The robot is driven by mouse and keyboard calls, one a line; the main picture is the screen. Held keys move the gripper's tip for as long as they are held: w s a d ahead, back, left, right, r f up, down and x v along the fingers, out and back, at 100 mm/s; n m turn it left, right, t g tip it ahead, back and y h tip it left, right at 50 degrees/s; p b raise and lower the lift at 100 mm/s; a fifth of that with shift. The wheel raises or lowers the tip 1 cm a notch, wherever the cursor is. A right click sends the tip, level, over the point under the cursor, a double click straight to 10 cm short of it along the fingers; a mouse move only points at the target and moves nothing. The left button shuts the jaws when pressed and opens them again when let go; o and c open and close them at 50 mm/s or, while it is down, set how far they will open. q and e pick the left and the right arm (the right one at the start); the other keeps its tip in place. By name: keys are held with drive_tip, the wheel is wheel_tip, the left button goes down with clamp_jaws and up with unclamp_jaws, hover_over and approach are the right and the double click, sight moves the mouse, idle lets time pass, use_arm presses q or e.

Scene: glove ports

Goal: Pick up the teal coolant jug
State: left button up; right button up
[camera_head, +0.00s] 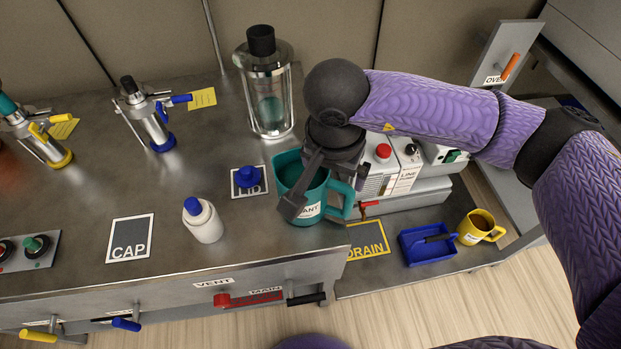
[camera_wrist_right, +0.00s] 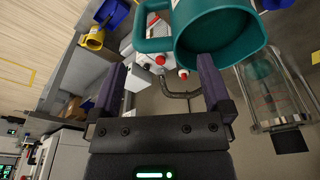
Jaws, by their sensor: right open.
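The teal coolant jug (camera_head: 286,168) stands upright at the bench's front edge, its handle toward the right and a white label on its front. My right gripper (camera_head: 303,188) is over the jug and covers part of its rim and body. In the right wrist view, the jug (camera_wrist_right: 222,38) is just beyond my open fingers (camera_wrist_right: 162,68), with its handle side ahead of the gap. One finger overlaps the jug's lower edge in the picture; I cannot tell whether it touches. My left gripper is not in view.
A glass cylinder (camera_head: 267,95) stands behind the jug. A blue-knobbed lid (camera_head: 248,177) and a white bottle (camera_head: 203,222) are to its left. A white machine (camera_head: 394,170) is close on the right. A blue tray (camera_head: 426,257) and yellow mug (camera_head: 478,229) sit on a lower shelf.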

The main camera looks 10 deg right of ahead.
sight(337, 186)
drive_tip(key=f+b, duration=0.1)
drive_tip(key=f, duration=0.1)
drive_tip(key=d+f, duration=0.1)
drive_tip(key=f, duration=0.2)
drive_tip(key=w+f+b, duration=0.1)
drive_tip(key=f, duration=0.2)
drive_tip(key=shift+d+b, duration=0.15)
drive_tip(key=shift+b, duration=0.15)
drive_tip(key=shift+f, duration=0.15)
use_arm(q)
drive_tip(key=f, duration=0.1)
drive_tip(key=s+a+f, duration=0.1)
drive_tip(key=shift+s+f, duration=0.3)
use_arm(e)
drive_tip(key=shift+c, duration=0.5)
drive_tip(key=c, duration=1.2)
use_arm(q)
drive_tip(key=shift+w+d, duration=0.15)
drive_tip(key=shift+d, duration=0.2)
use_arm(e)
clamp_jaws()
